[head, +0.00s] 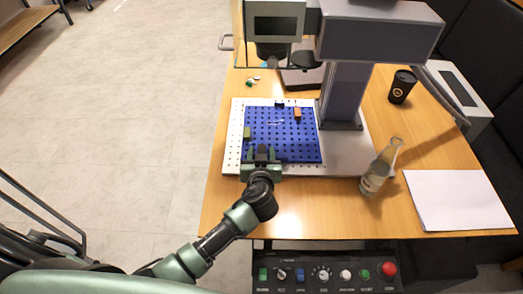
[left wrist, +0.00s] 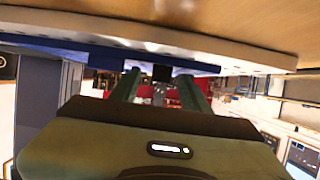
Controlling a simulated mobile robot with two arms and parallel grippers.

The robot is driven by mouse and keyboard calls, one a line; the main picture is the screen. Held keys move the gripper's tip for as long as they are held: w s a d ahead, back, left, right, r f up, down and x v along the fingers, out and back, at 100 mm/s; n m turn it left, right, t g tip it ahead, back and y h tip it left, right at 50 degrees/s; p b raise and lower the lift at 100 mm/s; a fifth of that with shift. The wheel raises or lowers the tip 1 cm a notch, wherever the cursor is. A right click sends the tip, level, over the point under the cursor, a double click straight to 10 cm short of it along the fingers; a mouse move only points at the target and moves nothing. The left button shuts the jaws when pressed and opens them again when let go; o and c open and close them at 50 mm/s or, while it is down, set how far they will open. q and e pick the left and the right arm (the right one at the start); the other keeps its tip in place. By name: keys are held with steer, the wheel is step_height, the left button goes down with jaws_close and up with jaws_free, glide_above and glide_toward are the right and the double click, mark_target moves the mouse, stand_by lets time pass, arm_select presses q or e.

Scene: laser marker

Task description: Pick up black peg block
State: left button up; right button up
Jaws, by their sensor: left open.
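A black block (left wrist: 162,72) shows in the left wrist view between the two fingers of my left gripper (left wrist: 160,80). In the head view a dark shape (head: 262,152) lies between the fingers, at the front edge of the blue peg board (head: 283,143). My left gripper (head: 261,156) is open, with a finger on either side of it. I cannot tell whether either finger touches it. Another dark block (head: 280,103) sits at the board's far edge. My right gripper is not in view.
An orange block (head: 297,113) and a green block (head: 247,133) sit on the board. The laser machine's column (head: 345,95) rises behind right. A glass bottle (head: 379,170), a black cup (head: 402,86) and paper (head: 456,200) are on the right. A control panel (head: 325,275) is in front.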

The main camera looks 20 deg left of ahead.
arm_select(q)
jaws_close()
steer(key=shift+r, duration=0.15)
step_height(320, 180, up, 20)
steer(key=shift+p, duration=0.4)
